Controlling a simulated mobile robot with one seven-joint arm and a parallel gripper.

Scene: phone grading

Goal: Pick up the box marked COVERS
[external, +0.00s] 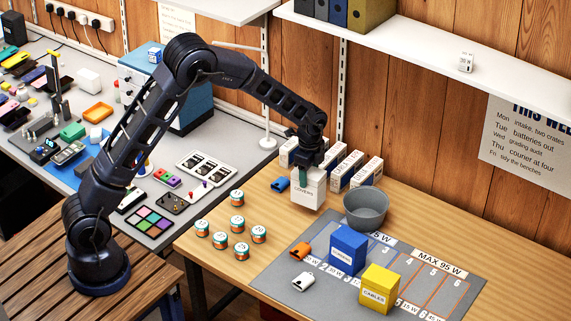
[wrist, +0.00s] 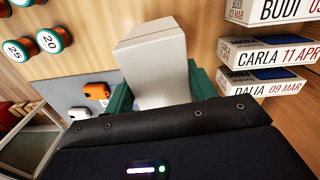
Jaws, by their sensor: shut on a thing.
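The white box marked COVERS (external: 307,190) is upright at the back left of the wooden table, beneath my arm. My gripper (external: 304,172) is shut on its upper part from above. In the wrist view the pale box (wrist: 155,62) sits between the green fingers of my gripper (wrist: 162,92); its lettering does not show there. I cannot tell whether its base touches the table or hangs just above it.
A grey bowl (external: 366,212) stands right of the box, with several white name-labelled boxes (external: 368,172) behind. A blue box (external: 347,250) and yellow CABLES box (external: 379,289) stand on the grey mat (external: 275,283). Several round green-and-orange spools (external: 237,224) sit front left. A blue item (external: 280,184) lies left.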

